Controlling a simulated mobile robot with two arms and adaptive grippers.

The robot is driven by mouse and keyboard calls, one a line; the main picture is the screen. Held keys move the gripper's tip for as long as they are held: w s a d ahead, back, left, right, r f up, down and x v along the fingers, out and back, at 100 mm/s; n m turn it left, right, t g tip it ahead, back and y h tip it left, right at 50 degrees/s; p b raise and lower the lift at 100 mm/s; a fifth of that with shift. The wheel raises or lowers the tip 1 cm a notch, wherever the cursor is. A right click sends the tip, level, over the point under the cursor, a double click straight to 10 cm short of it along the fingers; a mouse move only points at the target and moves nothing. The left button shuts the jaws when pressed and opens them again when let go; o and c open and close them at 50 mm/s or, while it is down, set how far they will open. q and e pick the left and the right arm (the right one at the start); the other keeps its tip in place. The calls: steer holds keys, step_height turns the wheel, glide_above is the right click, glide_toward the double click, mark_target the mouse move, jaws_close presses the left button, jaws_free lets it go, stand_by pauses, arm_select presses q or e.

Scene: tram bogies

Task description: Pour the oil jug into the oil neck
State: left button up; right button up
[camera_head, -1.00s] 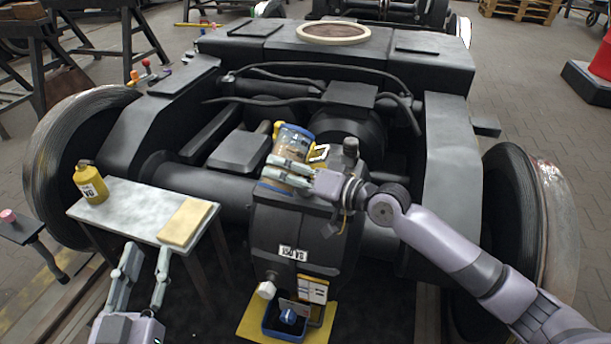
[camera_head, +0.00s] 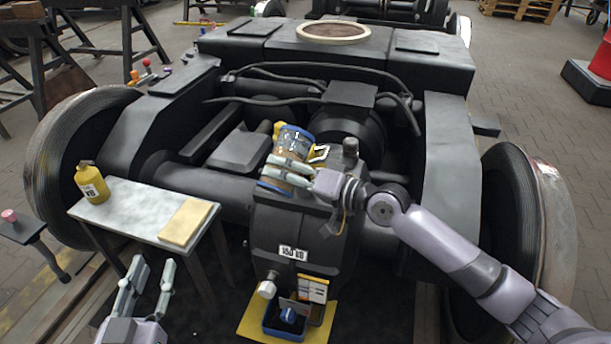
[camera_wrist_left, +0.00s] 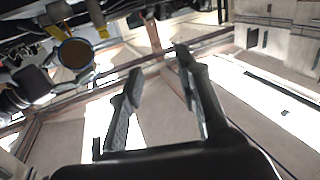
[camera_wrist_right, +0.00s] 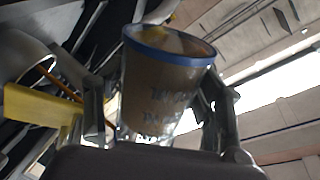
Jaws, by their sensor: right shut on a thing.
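The oil jug (camera_head: 294,143) is a clear measuring jug with a blue rim and brown contents, tilted above the black gearbox (camera_head: 297,222). My right gripper (camera_head: 272,172) is shut on the jug. The jug fills the middle of the right wrist view (camera_wrist_right: 160,88), with markings on its wall. I cannot make out the oil neck; the jug and right gripper cover part of the gearbox top. My left gripper (camera_head: 153,275) is open and empty, low in front of the side table, with its fingers apart.
A yellow oil can (camera_head: 92,184) and a tan cloth or pad (camera_head: 187,221) are on the side table (camera_head: 135,205). A blue bin (camera_head: 270,325) sits on a yellow mat below the gearbox. A black post (camera_head: 350,148) stands right of the jug. Wheels flank the bogie.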

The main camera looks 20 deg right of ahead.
steer(key=shift+r+p, duration=0.3)
steer(key=shift+p, duration=0.05)
steer(key=shift+r+m+p, duration=0.2)
steer(key=shift+m+p, duration=0.1)
steer(key=shift+m, duration=0.2)
steer(key=shift+s+a+r, duration=0.1)
arm_select(q)
step_height(320, 180, down, 8)
steer(key=s+a+g+y, duration=0.1)
steer(key=s+g, duration=0.1)
steer(key=g, duration=0.2)
steer(key=shift+s+a+r+g, duration=0.25)
steer(key=shift+s+a+g, duration=0.05)
steer(key=shift+s+a, duration=0.1)
steer(key=shift+s+a+f+g+y+p, duration=0.25)
steer(key=shift+s+f+g+y+p, duration=0.15)
steer(key=shift+f+g, duration=0.15)
arm_select(e)
steer(key=shift+r+m, duration=0.15)
steer(key=shift+m, duration=0.35)
arm_select(q)
steer(key=shift+s+f, duration=0.1)
steer(key=shift+f, duration=0.05)
steer(key=shift+s+a+f+g, duration=0.1)
steer(key=shift+s+f+g, duration=0.05)
steer(key=shift+f+g, duration=0.1)
